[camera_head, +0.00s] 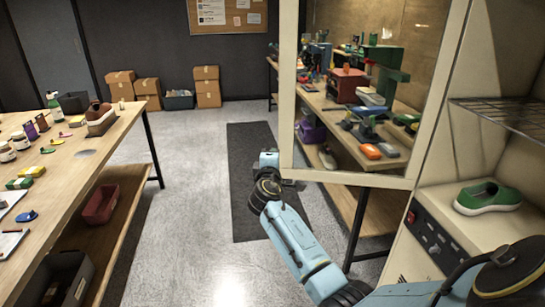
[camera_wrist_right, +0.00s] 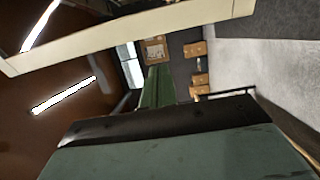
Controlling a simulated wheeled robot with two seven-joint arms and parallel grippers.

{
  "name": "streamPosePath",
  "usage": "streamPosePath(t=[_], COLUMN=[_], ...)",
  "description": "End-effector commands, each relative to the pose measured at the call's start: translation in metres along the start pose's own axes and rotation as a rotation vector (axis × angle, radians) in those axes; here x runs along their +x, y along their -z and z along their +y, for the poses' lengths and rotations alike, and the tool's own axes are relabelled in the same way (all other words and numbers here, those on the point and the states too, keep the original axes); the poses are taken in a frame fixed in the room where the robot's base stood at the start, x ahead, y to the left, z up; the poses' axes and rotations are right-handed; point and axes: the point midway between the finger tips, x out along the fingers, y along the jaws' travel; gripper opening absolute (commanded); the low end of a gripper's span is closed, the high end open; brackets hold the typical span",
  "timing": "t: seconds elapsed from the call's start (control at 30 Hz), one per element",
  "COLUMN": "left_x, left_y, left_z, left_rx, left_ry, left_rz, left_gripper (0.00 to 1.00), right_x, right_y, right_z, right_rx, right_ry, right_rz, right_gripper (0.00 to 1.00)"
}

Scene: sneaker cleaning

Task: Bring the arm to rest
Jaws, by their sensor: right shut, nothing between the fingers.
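My right arm (camera_head: 290,240) reaches in from the lower right in the head view, bent at the elbow. My left gripper is not in view.
A green shoe (camera_head: 487,197) sits inside the open cabinet at right, below a wire rack (camera_head: 510,115). A workbench (camera_head: 110,130) with bottles and a brown shoe (camera_head: 100,122) stands at left. Another cluttered bench shows through the glass. The floor (camera_head: 190,190) between is clear, with a dark mat (camera_head: 250,140).

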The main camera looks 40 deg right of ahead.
Motion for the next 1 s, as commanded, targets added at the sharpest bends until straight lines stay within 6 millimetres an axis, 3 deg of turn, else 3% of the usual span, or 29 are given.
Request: streamPosePath(t=[0.37, 0.47, 0.57, 0.67, 0.8, 0.87, 1.0], left_x=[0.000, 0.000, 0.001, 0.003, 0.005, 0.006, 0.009], left_y=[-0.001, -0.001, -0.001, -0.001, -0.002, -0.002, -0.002], left_z=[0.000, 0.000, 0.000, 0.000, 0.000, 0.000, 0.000], left_rx=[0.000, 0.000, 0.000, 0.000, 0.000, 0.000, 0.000], left_ry=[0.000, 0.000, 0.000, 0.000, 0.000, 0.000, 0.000], left_rz=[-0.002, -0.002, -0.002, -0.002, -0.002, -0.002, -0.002], left_gripper=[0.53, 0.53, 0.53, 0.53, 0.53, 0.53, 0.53], right_x=[-0.011, -0.014, -0.022, -0.041, -0.084, -0.106, -0.167], right_y=[0.001, 0.003, 0.009, 0.015, 0.013, 0.009, -0.010], right_z=[-0.001, -0.015, -0.057, -0.123, -0.224, -0.264, -0.352], right_rx=[-0.001, 0.002, 0.012, 0.035, 0.087, 0.112, 0.176], right_ry=[0.001, 0.027, 0.103, 0.226, 0.428, 0.514, 0.714], right_rz=[0.000, 0.013, 0.052, 0.102, 0.155, 0.167, 0.167], right_gripper=[0.00, 0.00, 0.00, 0.00, 0.00, 0.00, 0.00])
